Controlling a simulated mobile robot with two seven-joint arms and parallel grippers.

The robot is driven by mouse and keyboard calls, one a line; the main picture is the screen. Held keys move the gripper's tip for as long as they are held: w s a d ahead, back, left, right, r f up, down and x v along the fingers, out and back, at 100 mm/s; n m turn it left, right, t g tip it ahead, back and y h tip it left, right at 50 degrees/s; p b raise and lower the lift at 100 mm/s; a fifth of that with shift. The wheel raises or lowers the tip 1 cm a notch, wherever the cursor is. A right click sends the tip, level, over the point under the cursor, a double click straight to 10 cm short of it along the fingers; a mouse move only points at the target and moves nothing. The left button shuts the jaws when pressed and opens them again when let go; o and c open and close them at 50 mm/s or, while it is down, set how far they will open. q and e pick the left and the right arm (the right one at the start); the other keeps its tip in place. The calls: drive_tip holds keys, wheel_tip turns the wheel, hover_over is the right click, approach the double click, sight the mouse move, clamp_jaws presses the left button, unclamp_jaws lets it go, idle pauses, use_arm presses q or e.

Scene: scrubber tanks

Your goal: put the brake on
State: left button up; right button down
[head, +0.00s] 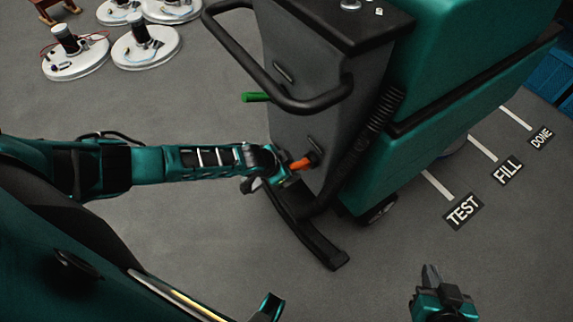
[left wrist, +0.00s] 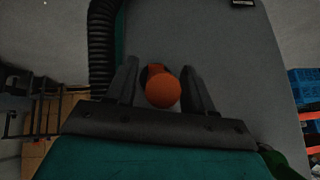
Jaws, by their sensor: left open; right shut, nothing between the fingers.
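The teal and grey scrubber machine (head: 300,130) stands in the upper middle of the head view. An orange lever (head: 303,163) sticks out low from a slot in its grey back. A green lever (head: 256,97) sticks out higher, on the left side. My left gripper (head: 285,176) is at the end of the orange lever. In the left wrist view, the rounded orange lever end (left wrist: 163,90) sits between the open fingers, with gaps on both sides. My right gripper (head: 431,274) is shut and empty over the floor at lower right. Which lever is the brake is not marked.
A black push handle (head: 285,98) loops above the orange lever, and a ribbed black hose (head: 385,112) runs beside it. A black squeegee bar (head: 320,245) lies below. Round white pads (head: 146,46) stand at upper left. Floor signs include TEST (head: 463,211).

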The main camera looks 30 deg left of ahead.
use_arm(q)
drive_tip(key=p+v, duration=0.2)
drive_tip(key=v, duration=0.3)
drive_tip(key=shift+s+a+r, duration=0.1)
drive_tip(key=shift+s+r, duration=0.1)
drive_tip(key=shift+r, duration=0.15)
drive_tip(key=v, duration=0.7)
drive_tip(key=shift+s, duration=0.1)
drive_tip(key=s+d+r+n+t+h, duration=0.15)
drive_tip(key=s+d, duration=0.25)
drive_tip(key=d, duration=0.7)
drive_tip(key=s+a+n+t+y, duration=0.2)
drive_tip(key=s+a+n, duration=0.1)
drive_tip(key=s+a, duration=0.1)
drive_tip(key=shift+s+a+r+n, duration=0.35)
drive_tip(key=shift+s+r, duration=0.15)
drive_tip(key=shift+s, duration=0.3)
drive_tip(key=shift+t, duration=0.25)
